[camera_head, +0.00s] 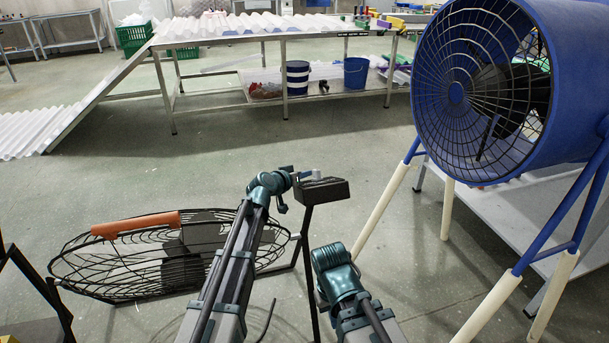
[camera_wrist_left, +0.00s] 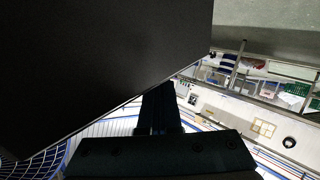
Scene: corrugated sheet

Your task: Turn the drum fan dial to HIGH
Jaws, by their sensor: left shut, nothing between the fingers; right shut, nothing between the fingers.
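The drum fan (camera_head: 480,85) is a large blue drum with a black wire grille, standing at the right on legs with cream lower ends. A dark box (camera_head: 326,192) stands on a thin post in the middle, with a small light grey-blue knob-like piece above its left end. I cannot make out dial markings. My left gripper (camera_head: 303,174) is shut and empty, at the box's left end near that piece; contact is unclear. In the left wrist view my left gripper (camera_wrist_left: 160,108) points under a large dark surface. My right arm's wrist shows low in the middle, its fingers hidden.
A black wire cage fan (camera_head: 110,270) with an orange handle (camera_head: 135,225) lies low at the left. A long workbench (camera_head: 240,37) with corrugated sheets and buckets stands at the back. A pale table (camera_head: 490,215) stands behind the fan legs.

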